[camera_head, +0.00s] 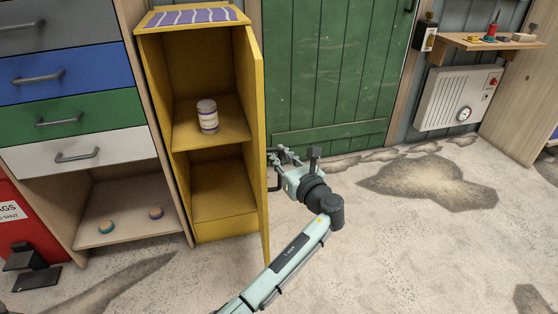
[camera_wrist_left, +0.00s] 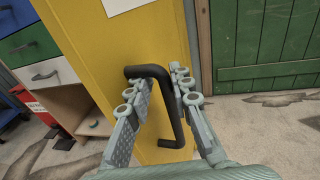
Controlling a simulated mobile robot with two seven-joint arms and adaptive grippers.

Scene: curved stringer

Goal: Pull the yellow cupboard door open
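The yellow cupboard (camera_head: 182,130) stands open in the head view, its shelves showing. Its yellow door (camera_head: 253,120) is swung out on the right side, seen nearly edge-on. In the left wrist view the door (camera_wrist_left: 90,45) fills the middle, with a black bar handle (camera_wrist_left: 172,108) on it. My left gripper (camera_head: 278,157) is at the handle on the door's outer face. In the wrist view its fingers (camera_wrist_left: 163,100) are spread, one on each side of the handle's bar, with yellow door showing between them. I cannot tell whether the right finger touches the bar. My right gripper is not in view.
A white jar (camera_head: 207,115) stands on the cupboard's shelf. A drawer unit (camera_head: 75,155) is at the left and a green door (camera_head: 330,70) behind. A heater (camera_head: 458,98) hangs at the right. The floor (camera_head: 400,250) at right is clear.

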